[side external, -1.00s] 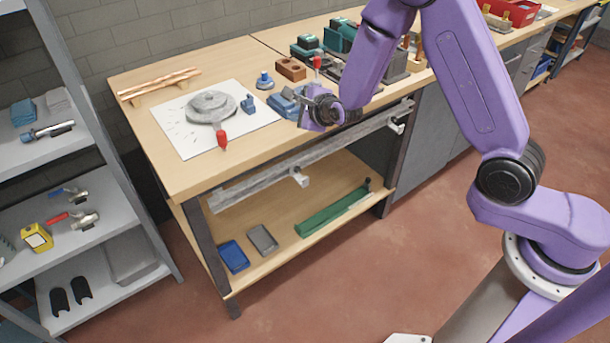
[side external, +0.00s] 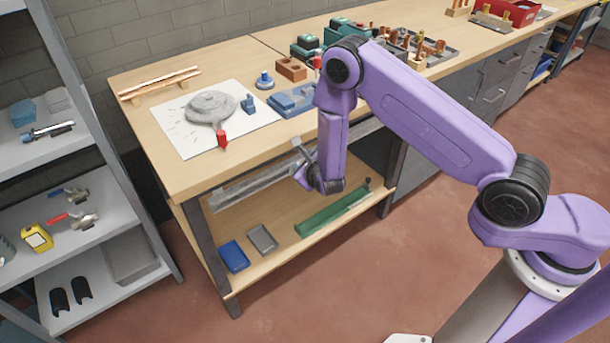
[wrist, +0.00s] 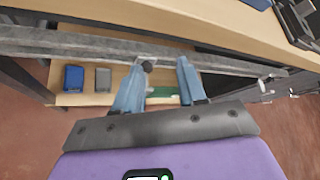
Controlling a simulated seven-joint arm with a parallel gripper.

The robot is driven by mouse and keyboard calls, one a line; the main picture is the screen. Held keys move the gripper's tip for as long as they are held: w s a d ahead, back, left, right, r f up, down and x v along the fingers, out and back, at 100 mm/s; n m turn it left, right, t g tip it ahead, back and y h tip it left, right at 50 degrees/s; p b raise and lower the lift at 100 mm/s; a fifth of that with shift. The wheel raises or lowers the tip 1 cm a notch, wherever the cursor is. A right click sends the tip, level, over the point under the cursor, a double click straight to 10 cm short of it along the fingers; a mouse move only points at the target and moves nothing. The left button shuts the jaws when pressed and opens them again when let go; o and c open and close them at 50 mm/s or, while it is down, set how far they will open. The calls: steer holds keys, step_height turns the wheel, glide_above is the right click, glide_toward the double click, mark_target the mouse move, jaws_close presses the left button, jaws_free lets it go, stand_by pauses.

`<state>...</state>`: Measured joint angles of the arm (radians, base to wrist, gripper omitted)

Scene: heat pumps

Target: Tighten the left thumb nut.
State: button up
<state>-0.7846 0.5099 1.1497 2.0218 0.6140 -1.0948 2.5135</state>
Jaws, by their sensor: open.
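A grey metal rail (side external: 248,186) runs along the front of the workbench, below the top. In the wrist view the rail (wrist: 70,43) crosses the upper part. A small dark round knob (wrist: 147,66), apparently the left thumb nut, shows on the rail between my fingers, close to the left one. My gripper (wrist: 161,68) is open, with its two blue-grey fingers pointing at the rail. In the side view my gripper (side external: 299,160) is in front of the rail and hides the knob. A white fitting (wrist: 266,80) is farther right on the rail; my arm hides it in the side view.
The lower shelf holds a blue tray (side external: 234,257), a grey tray (side external: 262,239) and a long green piece (side external: 325,213). The bench top carries a grey round part (side external: 211,106) on white paper and a blue block (side external: 292,100). A grey shelf rack (side external: 122,206) stands at left.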

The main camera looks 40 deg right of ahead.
steer(key=shift+w+d+f, duration=0.25)
steer(key=shift+w+f, duration=0.4)
steer(key=shift+f, duration=0.6)
steer(key=shift+w+d+f, duration=0.2)
steer(key=shift+w+f, duration=0.5)
steer(key=shift+f, duration=0.5)
steer(key=shift+w+d+f, duration=0.25)
steer(key=shift+w+f, duration=0.4)
steer(key=shift+f, duration=0.6)
steer(key=c, duration=0.7)
jaws_close()
steer(key=shift+r, duration=0.1)
